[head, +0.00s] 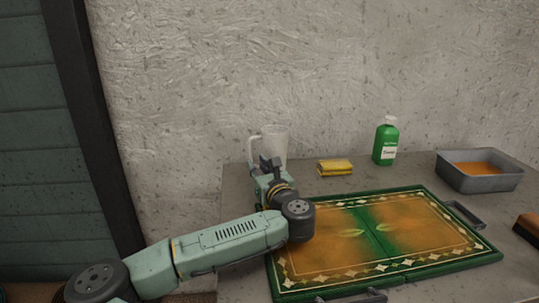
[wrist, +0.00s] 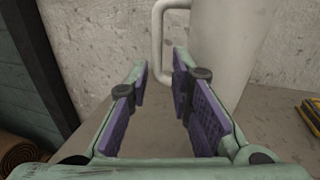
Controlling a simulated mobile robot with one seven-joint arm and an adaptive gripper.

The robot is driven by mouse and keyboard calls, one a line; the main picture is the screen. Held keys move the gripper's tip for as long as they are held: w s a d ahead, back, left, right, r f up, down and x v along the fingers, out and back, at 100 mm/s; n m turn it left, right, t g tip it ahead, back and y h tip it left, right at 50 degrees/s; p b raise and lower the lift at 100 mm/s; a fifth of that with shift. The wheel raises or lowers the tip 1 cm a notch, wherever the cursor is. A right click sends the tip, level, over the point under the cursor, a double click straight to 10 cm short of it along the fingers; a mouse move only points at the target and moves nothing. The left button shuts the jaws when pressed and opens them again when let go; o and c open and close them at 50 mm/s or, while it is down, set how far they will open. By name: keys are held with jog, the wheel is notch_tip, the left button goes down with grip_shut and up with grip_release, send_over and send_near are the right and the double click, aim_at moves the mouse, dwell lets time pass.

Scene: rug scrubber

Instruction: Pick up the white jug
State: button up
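The white jug (head: 275,143) stands upright at the back left of the table, near the wall, with its handle to the left. In the wrist view the jug (wrist: 228,45) is at the upper right and its handle (wrist: 157,45) is just beyond my fingers. My gripper (wrist: 161,78) is open and empty, with its two purple-padded fingers apart. The right fingertip overlaps the jug's lower left side in the picture; I cannot tell whether it touches. In the head view my gripper (head: 267,165) is in front of the jug and hides its lower part.
A yellow sponge (head: 335,167), a green bottle (head: 386,141) and a grey tray with orange liquid (head: 479,183) stand to the right. A green-bordered rug (head: 385,275) lies in front on the table (head: 406,179). The wall (head: 330,70) is close behind the jug.

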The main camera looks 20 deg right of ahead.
aim_at(251, 157)
jog(key=w+p, duration=0.2)
jog(key=w, duration=0.4)
jog(key=shift+r, duration=0.15)
jog(key=shift+w, duration=0.35)
grip_shut()
dwell(0.3)
